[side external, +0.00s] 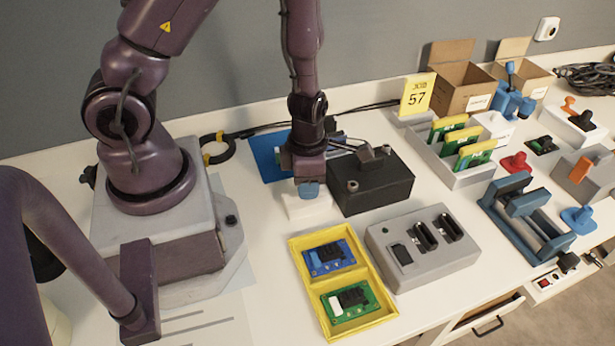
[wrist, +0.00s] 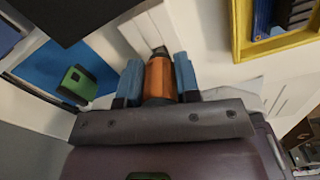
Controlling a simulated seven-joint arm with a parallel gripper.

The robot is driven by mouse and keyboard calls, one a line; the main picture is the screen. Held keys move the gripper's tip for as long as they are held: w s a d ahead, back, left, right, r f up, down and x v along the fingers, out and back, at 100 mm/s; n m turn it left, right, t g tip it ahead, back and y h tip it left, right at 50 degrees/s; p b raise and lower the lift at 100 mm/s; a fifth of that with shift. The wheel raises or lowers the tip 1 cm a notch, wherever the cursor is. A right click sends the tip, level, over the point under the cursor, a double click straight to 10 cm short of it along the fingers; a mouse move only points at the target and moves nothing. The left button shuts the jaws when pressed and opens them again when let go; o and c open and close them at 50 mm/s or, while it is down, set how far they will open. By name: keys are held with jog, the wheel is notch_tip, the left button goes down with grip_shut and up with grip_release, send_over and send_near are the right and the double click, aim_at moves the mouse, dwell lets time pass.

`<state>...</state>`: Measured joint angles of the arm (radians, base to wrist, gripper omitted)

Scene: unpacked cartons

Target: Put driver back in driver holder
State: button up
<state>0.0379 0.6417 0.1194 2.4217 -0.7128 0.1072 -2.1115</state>
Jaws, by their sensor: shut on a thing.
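My gripper (side external: 309,190) is low over the bench, just above a small white block (side external: 306,208) that looks like the driver holder. In the wrist view the blue fingers of my gripper (wrist: 158,80) are shut on the driver (wrist: 159,76), an orange handle with a dark tip. The tip points toward the white block (wrist: 150,28) at the top of that view. Whether the tip touches the block or sits in a hole, I cannot tell. In the side view the fingers and arm hide the driver.
A black box (side external: 372,190) with posts stands close right of my gripper. A blue mat (side external: 266,160) lies behind. A yellow tray (side external: 297,262) with two circuit boards and a grey slotted block (side external: 400,275) are in front. A blue frame (side external: 497,215) stands further right.

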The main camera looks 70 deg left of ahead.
jog(key=shift+f, duration=0.4)
jog(key=o, duration=1)
jog(key=shift+o, duration=0.2)
notch_tip(320, 180, up, 12)
jog(key=shift+d+f, duration=0.1)
jog(key=shift+f, duration=0.15)
jog(key=shift+r, duration=0.75)
